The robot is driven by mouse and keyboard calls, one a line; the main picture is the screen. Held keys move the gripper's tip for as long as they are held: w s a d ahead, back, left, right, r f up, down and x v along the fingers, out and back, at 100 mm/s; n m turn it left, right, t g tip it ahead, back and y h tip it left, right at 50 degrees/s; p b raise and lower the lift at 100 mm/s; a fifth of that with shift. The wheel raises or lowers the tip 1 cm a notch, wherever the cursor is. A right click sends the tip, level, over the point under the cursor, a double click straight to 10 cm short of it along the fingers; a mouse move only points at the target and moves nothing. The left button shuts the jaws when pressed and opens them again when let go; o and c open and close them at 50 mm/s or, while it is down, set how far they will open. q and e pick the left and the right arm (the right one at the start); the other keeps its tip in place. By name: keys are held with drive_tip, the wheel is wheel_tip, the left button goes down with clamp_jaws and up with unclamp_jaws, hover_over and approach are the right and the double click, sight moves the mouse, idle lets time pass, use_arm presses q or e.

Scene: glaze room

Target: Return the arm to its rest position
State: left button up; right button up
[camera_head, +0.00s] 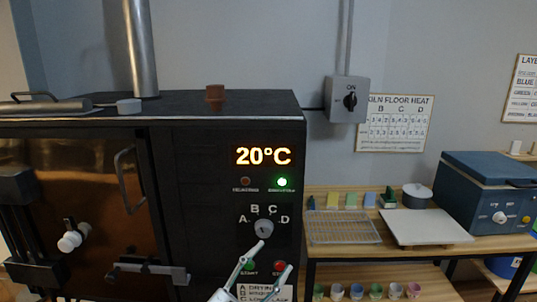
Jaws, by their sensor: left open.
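My left gripper (275,255) is at the bottom centre, its two pale fingers apart with nothing visible between them. It appears in front of the control panel of a black kiln (202,180), below the dial (264,228) marked A to D. The fingers partly cover the lower panel near the green start button (248,266) and the red button (280,266). I cannot tell whether the fingers touch the panel. The display (263,156) reads 20°C, and a green lamp (282,182) is lit. My right gripper is not in view.
The kiln door has a handle (124,180) and a latch (150,273). A wooden bench (400,254) on the right bears a wire rack (343,227), a white slab (425,228) and a blue box (488,190). Small cups stand below. A switch box (347,99) is on the wall.

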use_arm(q)
drive_tip(key=s+a+f+n+g+y, duration=0.1)
drive_tip(key=s+a+f+n+y, duration=0.3)
drive_tip(key=f, duration=0.6)
drive_tip(key=s+a+f+n+g+y, duration=0.1)
drive_tip(key=s+a+f+n+y, duration=0.15)
drive_tip(key=s+a+f, duration=0.4)
drive_tip(key=s+a+f+n+g+y, duration=0.15)
drive_tip(key=a+f+n+y, duration=0.35)
drive_tip(key=f, duration=0.7)
drive_tip(key=s+a+f+g, duration=0.1)
drive_tip(key=s+a+f, duration=0.2)
drive_tip(key=s, duration=0.2)
drive_tip(key=s+a+f+m+g, duration=0.1)
drive_tip(key=s+a+f, duration=0.2)
drive_tip(key=s+f, duration=0.1)
drive_tip(key=shift+s+a+f+g+y, duration=0.15)
drive_tip(key=shift+s+f+g+y, duration=0.25)
drive_tip(key=shift+s, duration=0.35)
drive_tip(key=shift+r, duration=0.2)
drive_tip(key=shift+c, duration=0.3)
